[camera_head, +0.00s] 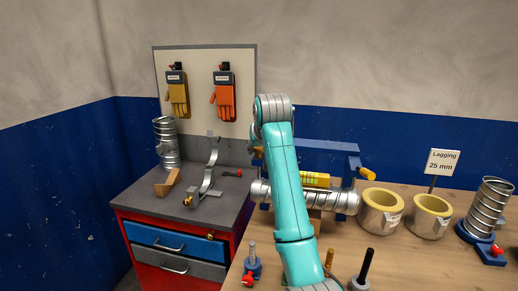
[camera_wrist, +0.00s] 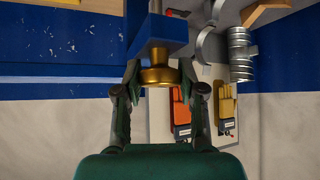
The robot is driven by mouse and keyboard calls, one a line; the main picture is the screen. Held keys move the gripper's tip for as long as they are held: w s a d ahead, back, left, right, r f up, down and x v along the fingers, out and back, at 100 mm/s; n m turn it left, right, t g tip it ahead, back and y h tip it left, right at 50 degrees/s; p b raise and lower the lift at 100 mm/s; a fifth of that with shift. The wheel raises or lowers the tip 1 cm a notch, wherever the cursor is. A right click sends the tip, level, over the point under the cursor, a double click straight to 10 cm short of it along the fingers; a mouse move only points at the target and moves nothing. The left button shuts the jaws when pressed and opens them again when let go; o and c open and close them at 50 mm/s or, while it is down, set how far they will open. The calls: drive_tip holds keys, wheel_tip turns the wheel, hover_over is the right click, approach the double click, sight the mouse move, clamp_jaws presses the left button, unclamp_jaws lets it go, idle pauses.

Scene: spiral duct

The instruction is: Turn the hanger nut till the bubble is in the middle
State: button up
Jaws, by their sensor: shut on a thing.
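My gripper (camera_wrist: 159,72) is shut on a brass hanger nut (camera_wrist: 158,78) in the wrist view, one finger on each side. The nut sits against a blue bracket (camera_wrist: 164,35) with a metal rod running through it. In the head view my arm hides most of the gripper. A spiral duct (camera_head: 335,200) lies roughly level across the blue frame (camera_head: 325,145), partly behind my arm. A yellow level (camera_head: 316,180) rests on the duct. Its bubble is too small to make out. An orange-yellow knob (camera_head: 368,174) shows at the frame's right end.
Two lagging rings (camera_head: 381,210) (camera_head: 429,215) and an upright spiral duct piece (camera_head: 489,205) stand right on the wooden bench. A black peg (camera_head: 366,268) and a blue clamp (camera_head: 252,266) stand in front. A red tool cabinet (camera_head: 175,262) is left.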

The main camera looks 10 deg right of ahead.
drive_tip(key=m+h, duration=0.4)
drive_tip(key=m, duration=0.1)
drive_tip(key=shift+g, duration=0.4)
drive_tip(key=shift+m, duration=0.3)
drive_tip(key=o, duration=1.1)
drive_tip(key=shift+o, duration=0.2)
drive_tip(key=shift+r, duration=0.1)
drive_tip(key=v, duration=1.2)
drive_tip(key=shift+a, duration=0.15)
